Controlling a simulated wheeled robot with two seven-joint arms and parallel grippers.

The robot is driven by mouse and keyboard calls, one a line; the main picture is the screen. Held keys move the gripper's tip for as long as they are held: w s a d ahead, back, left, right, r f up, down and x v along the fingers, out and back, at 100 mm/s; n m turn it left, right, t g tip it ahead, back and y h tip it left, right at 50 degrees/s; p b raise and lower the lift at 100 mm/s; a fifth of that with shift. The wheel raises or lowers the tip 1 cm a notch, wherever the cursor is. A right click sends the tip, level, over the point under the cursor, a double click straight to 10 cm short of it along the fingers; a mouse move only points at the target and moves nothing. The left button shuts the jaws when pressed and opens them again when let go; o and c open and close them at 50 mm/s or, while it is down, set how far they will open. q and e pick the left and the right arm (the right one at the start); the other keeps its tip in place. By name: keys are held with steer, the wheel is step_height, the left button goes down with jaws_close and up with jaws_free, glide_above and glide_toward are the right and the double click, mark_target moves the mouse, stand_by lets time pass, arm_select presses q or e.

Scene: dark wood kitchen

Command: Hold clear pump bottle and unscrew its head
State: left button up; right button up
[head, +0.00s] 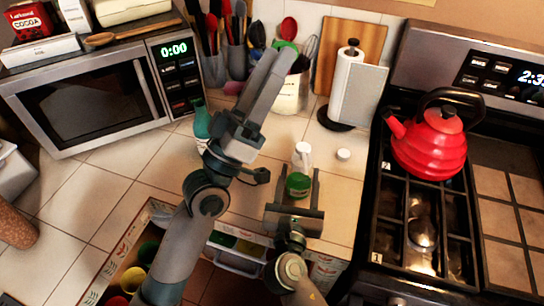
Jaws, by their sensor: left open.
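A pump bottle (299,184) with a green lower part and a pale head (302,151) stands upright on the tiled counter, right of centre. My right gripper (300,172) has one finger on each side of the bottle's body; whether both fingers press on it is too small to tell. My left gripper (281,52) is open and empty, held up and to the left of the bottle, with its fingers pointing toward the back wall. The bottle's base is partly hidden by my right gripper.
A small white round thing (343,154) lies right of the bottle. A teal bottle (202,122) stands behind my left arm. A microwave (85,105) is at left, a paper towel roll (349,78) behind, a stove with a red kettle (428,145) at right. An open drawer (97,284) is in front.

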arm_select(q)
steer(key=w+r+m+g+y, duration=0.2)
steer(key=w+r+m, duration=1.15)
steer(key=r, duration=0.25)
steer(key=m+g+y, duration=0.2)
steer(key=m+g, duration=0.1)
steer(key=g, duration=1.4)
glide_toward(293, 161)
steer(key=x, duration=0.5)
steer(key=shift+w+f, duration=0.25)
steer(key=shift+f, duration=0.1)
steer(key=shift+d, duration=0.2)
